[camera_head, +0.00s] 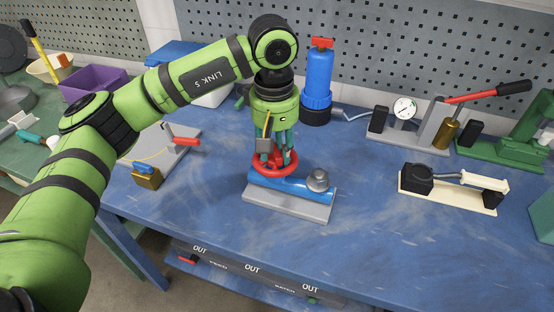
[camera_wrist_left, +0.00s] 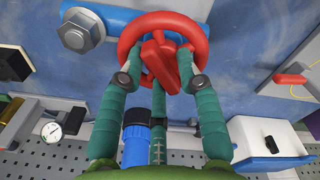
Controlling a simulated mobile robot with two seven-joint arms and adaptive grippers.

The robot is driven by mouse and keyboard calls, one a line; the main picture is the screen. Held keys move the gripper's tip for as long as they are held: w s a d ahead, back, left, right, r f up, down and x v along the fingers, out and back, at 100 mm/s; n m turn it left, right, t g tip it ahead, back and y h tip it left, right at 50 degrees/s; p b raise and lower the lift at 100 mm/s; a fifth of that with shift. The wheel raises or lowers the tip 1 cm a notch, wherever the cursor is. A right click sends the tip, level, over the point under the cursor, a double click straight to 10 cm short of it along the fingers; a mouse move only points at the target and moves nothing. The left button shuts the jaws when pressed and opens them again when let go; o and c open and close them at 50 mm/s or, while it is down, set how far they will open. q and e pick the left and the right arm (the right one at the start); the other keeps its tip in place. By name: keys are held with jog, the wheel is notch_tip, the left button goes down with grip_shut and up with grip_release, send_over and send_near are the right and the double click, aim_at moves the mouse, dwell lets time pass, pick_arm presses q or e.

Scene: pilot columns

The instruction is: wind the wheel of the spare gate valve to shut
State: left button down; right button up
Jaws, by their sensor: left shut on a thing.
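The gate valve (camera_head: 290,185) is a blue pipe body with a grey hex end, on a grey base plate (camera_head: 290,207) near the bench's middle. Its red wheel (camera_head: 258,170) lies on top. My left gripper (camera_head: 276,160) comes down from above with its teal fingers at the wheel. In the left wrist view the gripper (camera_wrist_left: 161,78) is shut on the red wheel (camera_wrist_left: 133,30), its fingers around the hub and spokes. The blue body (camera_wrist_left: 115,18) shows behind the wheel there. The fingers hide part of the wheel. The right gripper does not show.
A blue cylinder with a red top (camera_head: 318,80) stands just behind the valve. A plate with a red lever (camera_head: 185,141) and a brass valve (camera_head: 147,178) lie left. A gauge stand (camera_head: 405,112) and a cream-based device (camera_head: 450,190) are right. The bench front right is clear.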

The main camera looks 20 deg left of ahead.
pick_arm(q)
jog(key=shift+s+f+m, duration=0.2)
jog(key=shift+f+m, duration=0.25)
jog(key=shift+f, duration=0.05)
jog(key=shift+s+f+m, duration=0.2)
jog(key=shift+f+m, duration=0.25)
jog(key=shift+f, duration=0.05)
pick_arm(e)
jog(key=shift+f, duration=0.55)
pick_arm(q)
jog(key=shift+f+m+b, duration=0.15)
jog(key=shift+m+b, duration=0.75)
jog(key=shift+m, duration=0.3)
jog(key=shift+s+a+m+b, duration=0.1)
jog(key=shift+m+b, duration=0.2)
jog(key=shift+m, duration=0.9)
jog(key=c, duration=1.2)
grip_release()
jog(key=shift+r, duration=0.2)
jog(key=shift+a, duration=0.1)
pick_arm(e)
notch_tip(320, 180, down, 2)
pick_arm(q)
jog(key=shift+o, duration=0.2)
jog(key=shift+w+f, duration=0.1)
jog(key=shift+w, duration=0.15)
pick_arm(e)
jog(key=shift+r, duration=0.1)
